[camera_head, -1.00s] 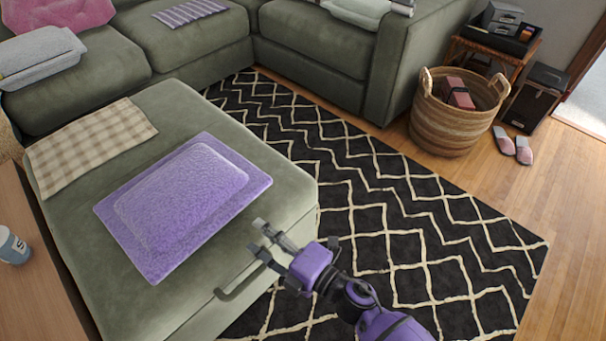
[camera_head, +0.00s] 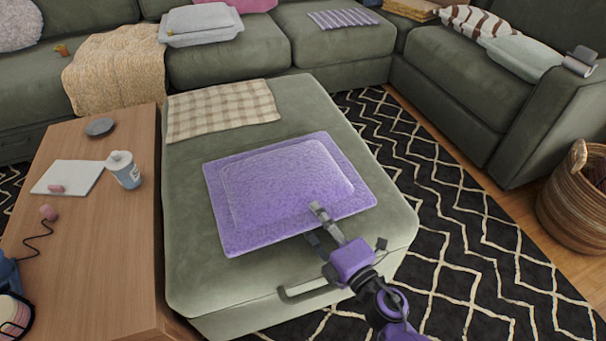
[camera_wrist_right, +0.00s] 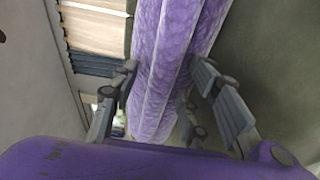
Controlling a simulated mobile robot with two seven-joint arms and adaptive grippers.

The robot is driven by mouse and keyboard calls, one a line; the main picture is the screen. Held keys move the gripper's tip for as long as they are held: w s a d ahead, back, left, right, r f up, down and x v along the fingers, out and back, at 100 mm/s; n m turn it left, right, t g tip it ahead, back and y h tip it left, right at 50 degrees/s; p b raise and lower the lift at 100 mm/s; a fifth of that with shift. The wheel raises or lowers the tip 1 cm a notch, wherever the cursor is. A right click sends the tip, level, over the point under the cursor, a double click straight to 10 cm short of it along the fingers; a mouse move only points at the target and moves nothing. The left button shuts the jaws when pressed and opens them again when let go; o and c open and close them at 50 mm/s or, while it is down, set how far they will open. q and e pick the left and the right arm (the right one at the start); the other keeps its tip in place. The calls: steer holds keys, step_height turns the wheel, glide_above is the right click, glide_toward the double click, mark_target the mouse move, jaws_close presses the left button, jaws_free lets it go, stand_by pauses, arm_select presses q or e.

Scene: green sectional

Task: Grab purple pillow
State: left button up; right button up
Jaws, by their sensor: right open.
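The purple pillow (camera_head: 280,185) lies flat on the green ottoman (camera_head: 205,285), a plush purple rectangle with a raised middle. My right gripper (camera_head: 316,226) is at the pillow's near edge, right of its middle, with one finger over the edge. In the right wrist view the purple pillow (camera_wrist_right: 165,65) runs edge-on between the spread fingers of the right gripper (camera_wrist_right: 165,80). The fingers are open; whether either touches the fabric I cannot tell. My left gripper is not in view.
A wooden table (camera_head: 105,240) with a cup (camera_head: 124,172) stands left of the ottoman. A checkered cloth (camera_head: 222,108) lies on the ottoman's far side. The green sectional (camera_head: 345,55) is behind. A wicker basket (camera_head: 575,200) stands on the right. Patterned rug (camera_head: 450,210) lies clear between.

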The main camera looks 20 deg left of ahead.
jaws_close()
steer(key=shift+r, duration=0.1)
